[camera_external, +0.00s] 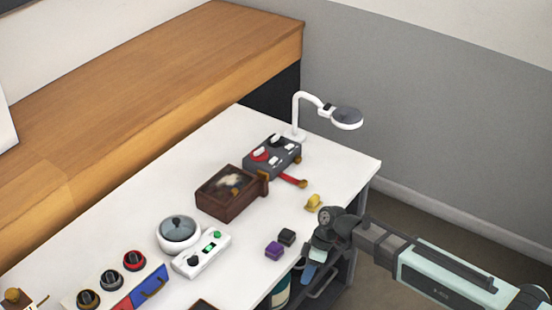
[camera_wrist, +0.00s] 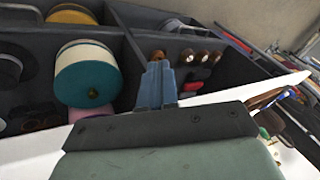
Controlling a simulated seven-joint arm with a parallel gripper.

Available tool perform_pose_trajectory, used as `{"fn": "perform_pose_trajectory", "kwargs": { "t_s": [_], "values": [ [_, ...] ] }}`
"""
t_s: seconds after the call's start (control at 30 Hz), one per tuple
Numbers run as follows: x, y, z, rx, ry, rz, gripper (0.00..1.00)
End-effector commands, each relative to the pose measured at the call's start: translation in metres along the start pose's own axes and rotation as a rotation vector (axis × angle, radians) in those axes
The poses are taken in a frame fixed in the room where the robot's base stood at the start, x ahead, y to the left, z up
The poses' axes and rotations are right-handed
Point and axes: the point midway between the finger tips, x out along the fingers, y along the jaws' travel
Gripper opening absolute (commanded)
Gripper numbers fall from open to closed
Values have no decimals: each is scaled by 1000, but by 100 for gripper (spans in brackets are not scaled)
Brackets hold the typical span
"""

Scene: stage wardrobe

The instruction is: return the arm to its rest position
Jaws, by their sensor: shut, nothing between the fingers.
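My gripper (camera_external: 308,273) is at the front edge of the white table in the external view, pointing down beside the open shelving under the tabletop. In the wrist view its blue-grey fingers (camera_wrist: 157,84) are together, with nothing seen between them. Behind the fingers are dark shelf compartments (camera_wrist: 140,30). My arm reaches in from the lower right of the external view.
The white table (camera_external: 345,170) bears a black block (camera_external: 287,237), purple block (camera_external: 274,250), yellow piece (camera_external: 313,202), brown box (camera_external: 228,193), switch box (camera_external: 272,156), lamp (camera_external: 346,118) and round pot (camera_external: 178,232). A teal spool (camera_wrist: 88,78) fills one compartment.

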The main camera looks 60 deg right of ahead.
Motion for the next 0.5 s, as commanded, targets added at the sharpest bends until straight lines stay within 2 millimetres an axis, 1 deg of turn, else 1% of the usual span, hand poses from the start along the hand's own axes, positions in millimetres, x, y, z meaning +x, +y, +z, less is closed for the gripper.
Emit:
{"fn": "perform_pose_trajectory", "kwargs": {
  "t_s": [0.03, 0.2, 0.37, 0.5],
  "values": [
    [17, -5, 16, 36, -28, -4, 0],
    [66, -12, 59, 140, -120, 5, 0],
    [108, -21, 101, 221, -207, 23, 0],
    [140, -30, 141, 287, -282, 45, 0]
  ]
}}
